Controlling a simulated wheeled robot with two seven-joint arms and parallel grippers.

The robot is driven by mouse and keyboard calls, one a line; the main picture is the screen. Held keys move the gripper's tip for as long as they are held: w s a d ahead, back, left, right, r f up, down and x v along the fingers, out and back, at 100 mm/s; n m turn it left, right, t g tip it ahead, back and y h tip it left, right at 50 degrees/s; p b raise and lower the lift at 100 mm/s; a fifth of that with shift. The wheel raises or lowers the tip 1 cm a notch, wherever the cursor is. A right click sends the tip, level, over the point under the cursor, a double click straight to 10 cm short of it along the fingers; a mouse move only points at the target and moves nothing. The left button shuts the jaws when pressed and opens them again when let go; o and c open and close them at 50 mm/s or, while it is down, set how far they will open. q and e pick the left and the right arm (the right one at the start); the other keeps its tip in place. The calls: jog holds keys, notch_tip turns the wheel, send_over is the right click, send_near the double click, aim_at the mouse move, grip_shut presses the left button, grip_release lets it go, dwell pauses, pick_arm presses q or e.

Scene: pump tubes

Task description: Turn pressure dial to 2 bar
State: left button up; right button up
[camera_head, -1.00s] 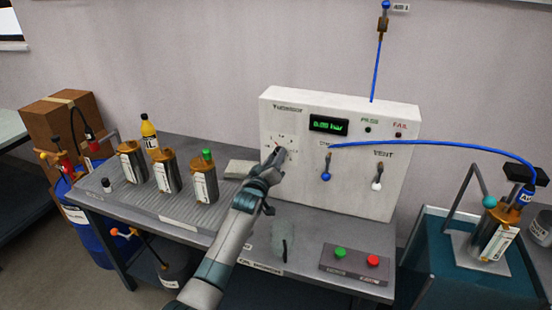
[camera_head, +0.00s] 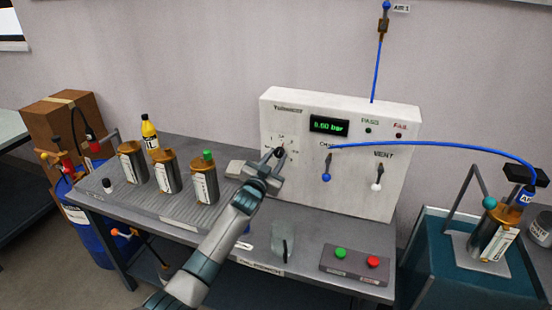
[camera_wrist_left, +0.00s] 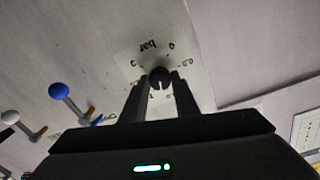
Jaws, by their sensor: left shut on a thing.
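The pressure dial is a dark round knob (camera_wrist_left: 160,74) on a scale plate marked "bar" in the left wrist view. In the head view the dial's scale (camera_head: 282,137) is on the left part of the white tester panel (camera_head: 340,197). My left gripper (camera_head: 278,155) is at the dial, and in the wrist view its fingers (camera_wrist_left: 160,84) are shut on the knob from both sides. The knob's pointer setting is hidden or too small to read. The green display (camera_head: 329,126) shows a value in bar, likely 0.60, though its digits are blurred. My right gripper is not in view.
A blue-handled lever (camera_head: 326,172) and a white-tipped vent lever (camera_head: 377,180) stick out right of the dial. A blue hose (camera_head: 440,143) arches right. Several metal pump tubes (camera_head: 166,172) stand on the left. A button box (camera_head: 356,262) sits at the front right.

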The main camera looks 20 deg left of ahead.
pick_arm(q)
jog(key=m, duration=0.5)
jog(key=shift+f, duration=0.1)
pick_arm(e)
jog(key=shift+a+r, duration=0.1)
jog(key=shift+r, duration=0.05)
pick_arm(q)
jog(key=shift+m, duration=0.4)
jog(key=o, duration=1.1)
jog(key=shift+c, duration=0.2)
jog(key=s+a+b, duration=0.1)
jog(key=s+b, duration=0.1)
jog(key=s, duration=1.5)
jog(key=shift+s+a+b, duration=0.15)
jog(key=shift+s+b, duration=0.05)
jog(key=shift+b, duration=0.2)
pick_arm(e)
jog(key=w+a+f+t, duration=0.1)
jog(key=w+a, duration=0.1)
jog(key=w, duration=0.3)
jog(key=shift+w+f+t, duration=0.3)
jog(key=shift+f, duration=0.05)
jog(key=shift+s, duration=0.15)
